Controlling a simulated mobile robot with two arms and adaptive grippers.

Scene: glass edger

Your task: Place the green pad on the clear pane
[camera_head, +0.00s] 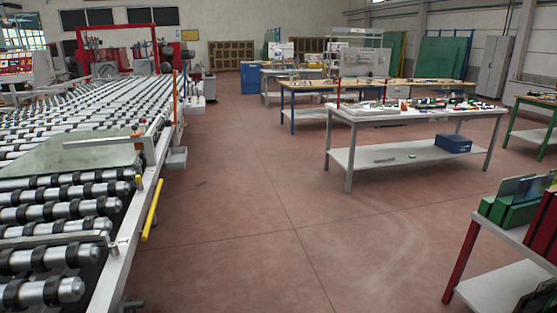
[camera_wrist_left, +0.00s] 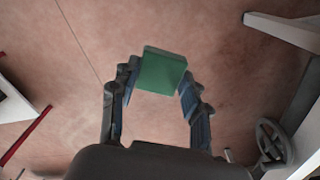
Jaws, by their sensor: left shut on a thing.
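The green pad (camera_wrist_left: 162,72) is a small block held between the fingertips of my left gripper (camera_wrist_left: 158,78) in the left wrist view. My left gripper is shut on it, with the reddish floor far below. The clear pane (camera_head: 75,152) is a flat, greenish see-through sheet lying on the roller conveyor at the left of the head view. Neither of my grippers shows in the head view. The pane cannot be made out in the left wrist view.
The roller conveyor (camera_head: 85,208) has a side rail and a yellow handle (camera_head: 152,210). A white-topped workbench (camera_head: 410,117) with many small items stands at the centre right. A red-legged rack (camera_head: 505,240) with green holders stands at the lower right. The floor (camera_head: 260,210) between is clear.

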